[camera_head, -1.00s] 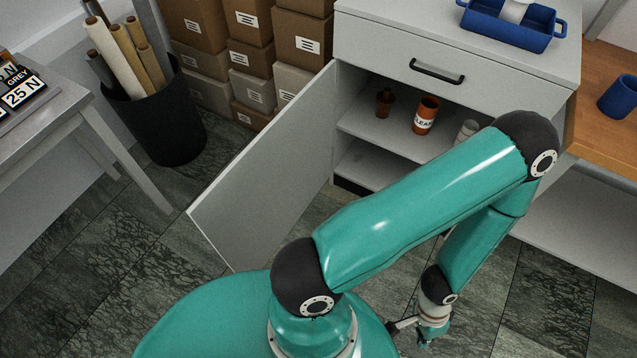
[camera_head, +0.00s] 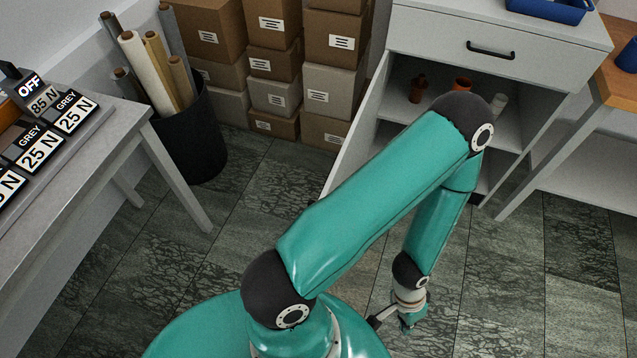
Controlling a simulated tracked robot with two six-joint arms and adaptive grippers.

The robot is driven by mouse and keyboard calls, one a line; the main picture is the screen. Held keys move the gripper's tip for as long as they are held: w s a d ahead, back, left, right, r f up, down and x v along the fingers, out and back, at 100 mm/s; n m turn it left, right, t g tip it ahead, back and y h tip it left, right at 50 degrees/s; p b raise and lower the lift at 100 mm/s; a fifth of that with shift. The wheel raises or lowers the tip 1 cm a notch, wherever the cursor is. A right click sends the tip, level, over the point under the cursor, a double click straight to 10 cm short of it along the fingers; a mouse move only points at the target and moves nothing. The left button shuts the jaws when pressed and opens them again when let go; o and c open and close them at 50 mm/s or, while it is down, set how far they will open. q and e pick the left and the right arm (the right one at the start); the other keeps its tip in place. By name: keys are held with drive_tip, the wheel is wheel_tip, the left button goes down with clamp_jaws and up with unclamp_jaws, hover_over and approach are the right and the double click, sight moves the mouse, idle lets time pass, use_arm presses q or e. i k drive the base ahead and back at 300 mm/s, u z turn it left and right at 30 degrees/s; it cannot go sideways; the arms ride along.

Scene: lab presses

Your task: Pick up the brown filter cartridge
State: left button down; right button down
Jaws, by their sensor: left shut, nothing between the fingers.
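In the open cabinet (camera_head: 545,65), a small dark brown item (camera_head: 418,88) with a narrow top stands on the upper shelf. An orange-brown cylinder (camera_head: 461,84) is beside it, mostly hidden behind my arm. Either could be the brown filter cartridge; I cannot tell which. A pale cylinder (camera_head: 498,103) stands to their right. My left gripper (camera_head: 408,326) hangs low over the floor, well in front of the cabinet and apart from everything. It is shut and empty. My right gripper is out of view.
The cabinet door (camera_head: 357,140) stands open on the left, partly behind my arm. A grey table (camera_head: 110,135) with label blocks is at left. A black bin (camera_head: 190,140) of rolls and stacked boxes (camera_head: 330,85) stand behind. The tiled floor (camera_head: 545,270) at right is clear.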

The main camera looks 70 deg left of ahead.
sight(419, 86)
drive_tip(key=u, duration=0.1)
drive_tip(key=k, duration=1.5)
drive_tip(key=u, duration=1.25)
drive_tip(key=i, duration=1.05)
